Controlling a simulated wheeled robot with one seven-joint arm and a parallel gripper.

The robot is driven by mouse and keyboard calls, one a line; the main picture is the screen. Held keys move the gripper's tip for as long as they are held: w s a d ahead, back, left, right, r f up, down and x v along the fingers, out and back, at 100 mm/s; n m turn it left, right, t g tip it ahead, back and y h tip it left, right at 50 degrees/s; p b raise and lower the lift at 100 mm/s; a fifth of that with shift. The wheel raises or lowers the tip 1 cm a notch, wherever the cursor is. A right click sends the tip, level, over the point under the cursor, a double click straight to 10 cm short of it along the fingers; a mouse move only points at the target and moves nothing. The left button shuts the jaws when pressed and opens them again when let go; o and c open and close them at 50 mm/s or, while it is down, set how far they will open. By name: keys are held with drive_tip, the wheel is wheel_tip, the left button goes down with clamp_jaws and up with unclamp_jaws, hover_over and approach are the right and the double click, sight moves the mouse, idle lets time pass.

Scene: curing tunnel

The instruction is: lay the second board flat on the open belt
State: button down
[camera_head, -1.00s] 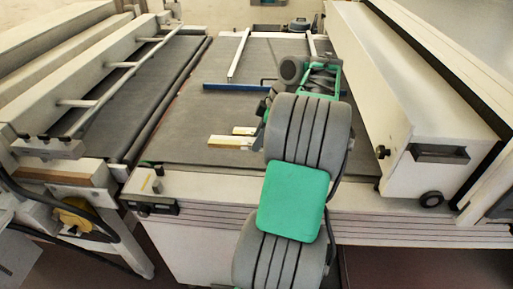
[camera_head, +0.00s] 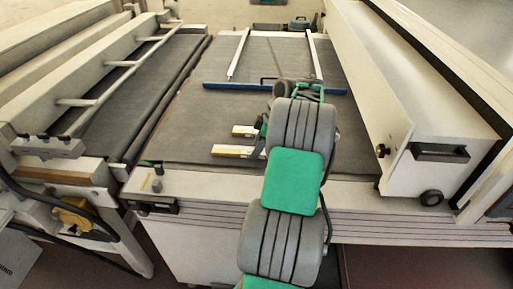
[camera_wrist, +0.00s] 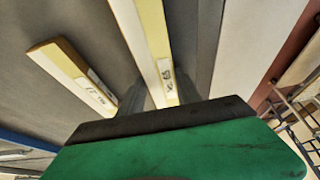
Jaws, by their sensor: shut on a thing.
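My gripper (camera_wrist: 158,98) is shut on a pale yellow board (camera_wrist: 147,40) with a white, marked label at its near end. In the head view this held board (camera_head: 235,151) is the nearer of two boards over the dark grey open belt (camera_head: 200,125). It looks roughly level; I cannot tell whether it touches the belt. The other board (camera_head: 244,131) lies on the belt just beyond it, apart; it also shows at left in the wrist view (camera_wrist: 75,75). My arm hides most of the gripper in the head view (camera_head: 262,143).
A blue bar (camera_head: 225,86) with white rails crosses the belt farther back. A long cream housing (camera_head: 410,95) stands along the right side. A second dark belt (camera_head: 140,85) runs at left. Bare belt lies left of the boards.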

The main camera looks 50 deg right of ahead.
drive_tip(key=c, duration=0.8)
unclamp_jaws()
drive_tip(key=shift+c, duration=0.2)
drive_tip(key=p+v, duration=0.4)
drive_tip(key=v, duration=0.8)
drive_tip(key=w+a+r+m, duration=0.1)
drive_tip(key=w+a+r, duration=0.1)
drive_tip(key=a, duration=0.7)
drive_tip(key=w+a+r+m, duration=0.1)
drive_tip(key=w+a+r, duration=0.15)
drive_tip(key=a, duration=0.55)
drive_tip(key=w+a+r+m, duration=0.1)
drive_tip(key=w+a+m, duration=0.15)
drive_tip(key=a, duration=0.65)
drive_tip(key=s+a+f+m+h, duration=0.1)
drive_tip(key=s+a+f, duration=0.1)
drive_tip(key=s+a, duration=0.4)
drive_tip(key=s+a+f+m+h, duration=0.1)
drive_tip(key=s+a+f+m, duration=0.1)
drive_tip(key=s+a, duration=0.4)
drive_tip(key=shift+s+a+f+h, duration=0.4)
drive_tip(key=shift+a+f, duration=0.4)
drive_tip(key=shift+a, duration=0.2)
